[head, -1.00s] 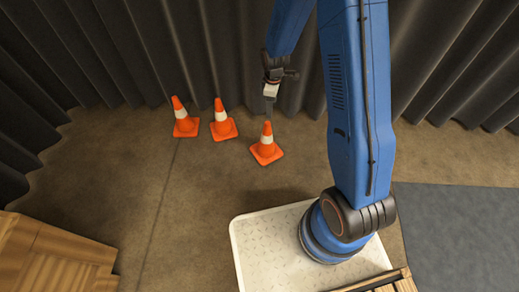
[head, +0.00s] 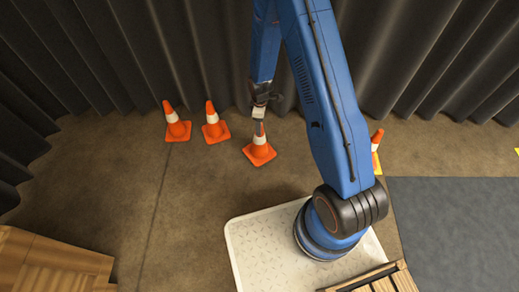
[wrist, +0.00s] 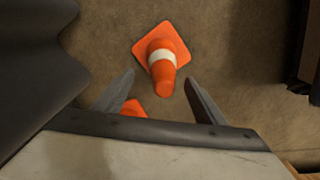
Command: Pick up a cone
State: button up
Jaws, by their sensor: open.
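Orange cones with white bands stand upright on the floor. In the head view there is a left cone (head: 177,127), a middle cone (head: 213,130) beside it, and a near cone (head: 258,153) to their right. My gripper (head: 259,126) is above the near cone, by its tip, and partly covers it. In the wrist view my open gripper (wrist: 159,79) has one finger on each side of a cone's tip; that cone (wrist: 162,57) shows band and square base. Another orange piece (wrist: 131,107) is mostly hidden by the gripper body. I cannot tell whether the fingers touch the cone.
A fourth cone (head: 376,140) is partly hidden behind my arm, beside a yellow mark. Dark curtains (head: 120,60) hang close behind the cones. A wooden crate (head: 50,262) is at lower left and a grey mat (head: 455,230) at right. The left floor is bare.

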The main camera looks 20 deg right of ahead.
aim_at(260, 139)
notch_tip(260, 139, down, 6)
jog(key=shift+s+a+f, duration=0.2)
jog(key=shift+s+f, duration=0.05)
jog(key=c, duration=1.5)
jog(key=shift+r, duration=0.15)
